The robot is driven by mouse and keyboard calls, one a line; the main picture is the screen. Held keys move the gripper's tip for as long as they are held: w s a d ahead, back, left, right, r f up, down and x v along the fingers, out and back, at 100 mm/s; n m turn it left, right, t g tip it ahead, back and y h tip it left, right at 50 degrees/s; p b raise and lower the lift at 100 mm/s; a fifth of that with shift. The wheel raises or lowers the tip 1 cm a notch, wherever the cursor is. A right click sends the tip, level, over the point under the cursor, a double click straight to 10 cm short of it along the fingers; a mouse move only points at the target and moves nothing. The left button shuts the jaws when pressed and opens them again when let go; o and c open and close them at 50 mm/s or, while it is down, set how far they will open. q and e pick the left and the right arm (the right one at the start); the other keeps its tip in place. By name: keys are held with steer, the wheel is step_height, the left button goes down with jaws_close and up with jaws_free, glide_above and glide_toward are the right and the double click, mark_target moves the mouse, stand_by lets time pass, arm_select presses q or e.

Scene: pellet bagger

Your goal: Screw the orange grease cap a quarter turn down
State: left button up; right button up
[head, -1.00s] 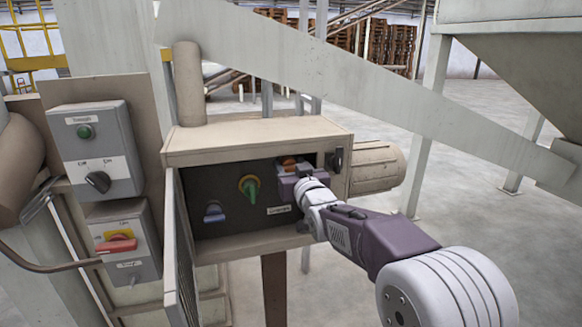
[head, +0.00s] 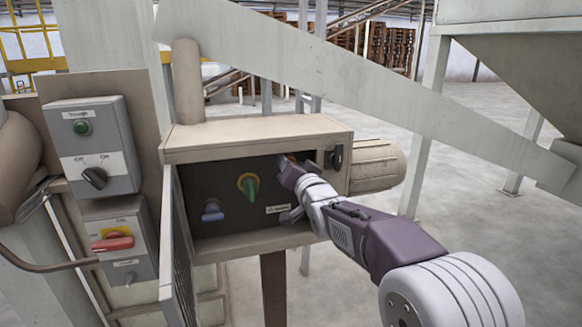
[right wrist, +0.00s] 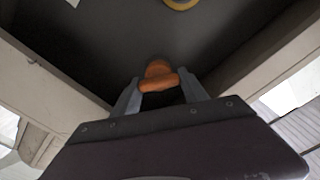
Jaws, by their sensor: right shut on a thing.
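The orange grease cap (right wrist: 157,73) is on the dark back panel of the open beige cabinet, with a winged grip that lies nearly level in the right wrist view. Only a sliver of it shows in the head view, at the cabinet's upper right. My right gripper (right wrist: 160,88) is shut on the cap, one finger on each side of the wing. In the head view the right gripper reaches into the cabinet from the right and hides most of the cap. My left gripper is not in view.
The panel also has a green knob on a yellow ring (head: 249,186) and a blue knob (head: 213,212). The cabinet door (head: 178,265) stands open at left. The cabinet's roof (head: 255,131) is close above my gripper. Switch boxes (head: 93,145) are further left.

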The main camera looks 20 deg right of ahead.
steer(key=m, duration=0.5)
steer(key=shift+d+f+m, duration=0.1)
steer(key=shift+f+m, duration=0.1)
steer(key=shift+m, duration=0.1)
steer(key=m, duration=0.5)
steer(key=shift+f, duration=0.1)
steer(key=shift+m, duration=0.4)
steer(key=o, duration=1.2)
steer(key=shift+o, duration=0.9)
